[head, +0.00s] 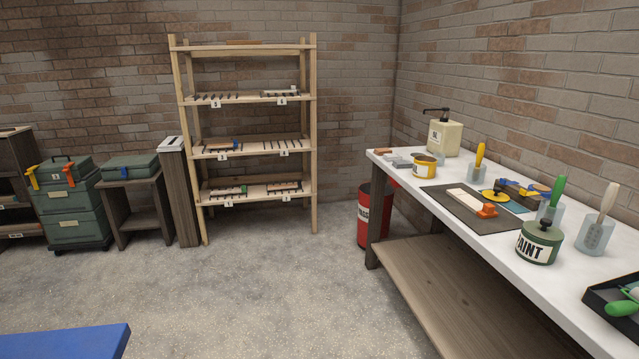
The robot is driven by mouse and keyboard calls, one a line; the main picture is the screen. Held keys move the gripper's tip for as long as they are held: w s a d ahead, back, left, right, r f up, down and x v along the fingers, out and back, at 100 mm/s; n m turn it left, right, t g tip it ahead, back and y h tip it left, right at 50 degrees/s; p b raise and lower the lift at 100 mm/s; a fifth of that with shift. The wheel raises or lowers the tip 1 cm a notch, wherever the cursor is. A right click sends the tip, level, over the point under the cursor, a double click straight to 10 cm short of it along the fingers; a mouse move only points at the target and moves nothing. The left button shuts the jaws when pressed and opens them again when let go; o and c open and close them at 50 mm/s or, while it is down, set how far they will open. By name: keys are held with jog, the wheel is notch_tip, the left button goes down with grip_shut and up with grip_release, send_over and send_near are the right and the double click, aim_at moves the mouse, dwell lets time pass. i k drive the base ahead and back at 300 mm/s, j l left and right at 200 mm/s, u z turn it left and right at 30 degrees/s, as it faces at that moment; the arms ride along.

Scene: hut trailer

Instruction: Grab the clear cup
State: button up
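On the white-topped workbench (505,251) at the right, a clear cup (594,238) stands near the wall side with a beige-handled tool in it. Another clear cup (546,213) stands to its left, holding a green-handled tool; the green paint pot in front partly hides it. A yellow-handled tool (480,157) stands upright further back in what looks like a small clear holder. I cannot tell which cup is meant. My gripper is not in view, and nothing is seen touching the cups.
A green paint pot (539,246), dark mat (448,206), yellow tin (424,167), jug (444,138) and black tray (600,297) crowd the bench. A red bin (371,222) stands beside it. The grey floor (265,290) is open; a blue flat surface (65,343) is at lower left.

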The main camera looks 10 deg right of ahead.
aim_at(441, 157)
jog(key=i, duration=3.75)
